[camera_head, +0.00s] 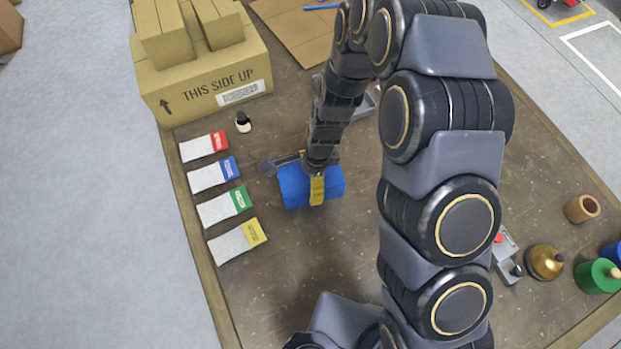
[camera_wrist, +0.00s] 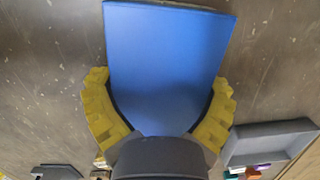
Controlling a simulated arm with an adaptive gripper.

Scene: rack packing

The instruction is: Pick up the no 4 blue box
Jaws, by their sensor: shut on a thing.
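The blue box (camera_head: 295,188) is near the middle of the table in the head view, under the end of my arm. My gripper (camera_head: 317,188) is shut on it, with a yellow finger against the near side. In the wrist view the blue box (camera_wrist: 168,65) fills the upper middle, and the yellow fingers of my gripper (camera_wrist: 160,115) press on its two sides. No number shows on the visible faces. I cannot tell whether the box touches the table.
A cardboard box (camera_head: 205,85) marked "THIS SIDE UP" stands at the back left. Red, blue, green and yellow-ended cards (camera_head: 222,205) lie along the left edge. A small black-and-white item (camera_head: 243,122) stands nearby. A grey tray (camera_wrist: 270,145) is close to my gripper. Colored containers (camera_head: 597,276) stand at right.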

